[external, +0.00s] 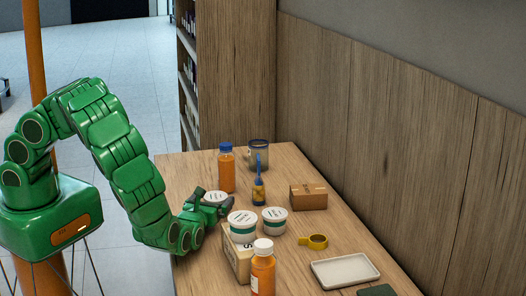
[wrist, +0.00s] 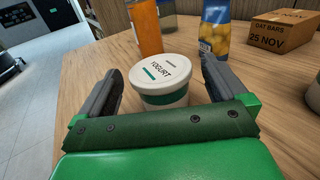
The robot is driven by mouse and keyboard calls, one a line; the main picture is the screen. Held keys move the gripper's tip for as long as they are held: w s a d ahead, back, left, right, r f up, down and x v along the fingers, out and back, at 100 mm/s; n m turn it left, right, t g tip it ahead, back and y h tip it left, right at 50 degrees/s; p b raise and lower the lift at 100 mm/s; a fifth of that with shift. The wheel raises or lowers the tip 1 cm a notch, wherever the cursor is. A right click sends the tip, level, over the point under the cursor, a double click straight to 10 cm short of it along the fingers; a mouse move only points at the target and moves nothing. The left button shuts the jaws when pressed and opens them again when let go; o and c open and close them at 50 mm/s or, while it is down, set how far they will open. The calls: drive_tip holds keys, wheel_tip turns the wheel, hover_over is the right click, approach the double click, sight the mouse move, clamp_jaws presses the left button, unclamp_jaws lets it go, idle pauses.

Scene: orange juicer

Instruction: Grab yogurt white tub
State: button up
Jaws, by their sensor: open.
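A white yogurt tub (wrist: 163,84) with a green band and a "YOGURT" lid stands upright on the table. In the wrist view it sits between the two fingers of my open gripper (wrist: 161,70), with a visible gap to each finger. In the external view my gripper (external: 212,210) is low over the table's left side, and the lid of this tub (external: 215,197) shows just beyond it, the rest mostly hidden. Two similar white tubs stand to the right, one (external: 243,224) raised on a box and one (external: 274,218) beside it.
A cardboard box (external: 308,197), yellow tape (external: 314,241), a tray (external: 345,271) and a white-capped orange bottle (external: 263,272) are to the right and front.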

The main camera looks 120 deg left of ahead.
sight(218, 193)
drive_tip(key=shift+x, duration=2)
drive_tip(key=shift+c, duration=0.3)
drive_tip(key=c, duration=1)
drive_tip(key=shift+r, duration=0.1)
